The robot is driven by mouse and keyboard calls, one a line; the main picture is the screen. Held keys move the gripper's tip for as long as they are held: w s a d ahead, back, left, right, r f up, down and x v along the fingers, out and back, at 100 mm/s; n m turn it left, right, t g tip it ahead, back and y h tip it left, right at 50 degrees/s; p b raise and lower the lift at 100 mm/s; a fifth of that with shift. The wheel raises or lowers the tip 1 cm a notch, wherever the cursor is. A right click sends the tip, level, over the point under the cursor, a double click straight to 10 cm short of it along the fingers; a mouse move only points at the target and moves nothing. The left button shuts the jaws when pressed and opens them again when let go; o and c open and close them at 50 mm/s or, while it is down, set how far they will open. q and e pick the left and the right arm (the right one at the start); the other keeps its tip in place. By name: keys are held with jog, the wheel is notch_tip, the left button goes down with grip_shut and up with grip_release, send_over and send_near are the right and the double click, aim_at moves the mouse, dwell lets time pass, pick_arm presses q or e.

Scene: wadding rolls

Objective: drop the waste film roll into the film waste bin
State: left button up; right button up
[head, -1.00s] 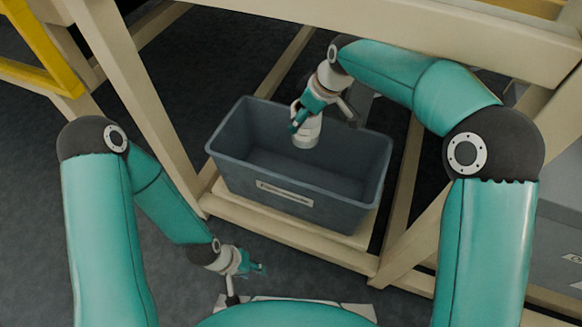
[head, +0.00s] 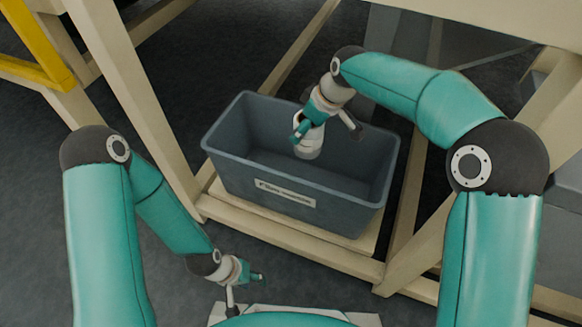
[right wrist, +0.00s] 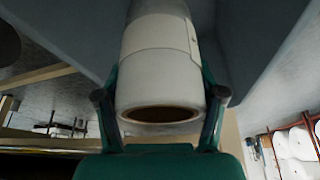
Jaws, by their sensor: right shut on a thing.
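The waste film roll (head: 309,146) is a short white cylinder. In the right wrist view the roll (right wrist: 158,60) shows a brown hollow core at its near end. My right gripper (head: 309,127) is shut on it, with a finger on each side. The film waste bin (head: 262,184) is a grey-blue open box with a white label on its front. In the head view the roll hangs over the bin's opening; its exact height against the rim is unclear. My left gripper (head: 252,279) is away from the bin, at lower left, with no thing seen in it; its fingers are too small to judge.
The bin stands on a pale board within a beige frame (head: 290,246), whose posts and beams surround it. A yellow rail (head: 35,72) is at upper left. Grey boxes (head: 555,235) stand at right. White rolls (right wrist: 290,145) show at right in the right wrist view.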

jog(key=o, duration=1.6)
jog(key=shift+o, duration=0.2)
jog(key=v, duration=1)
jog(key=shift+r, duration=0.25)
jog(key=shift+v, duration=0.8)
jog(key=shift+s+d+f, duration=0.1)
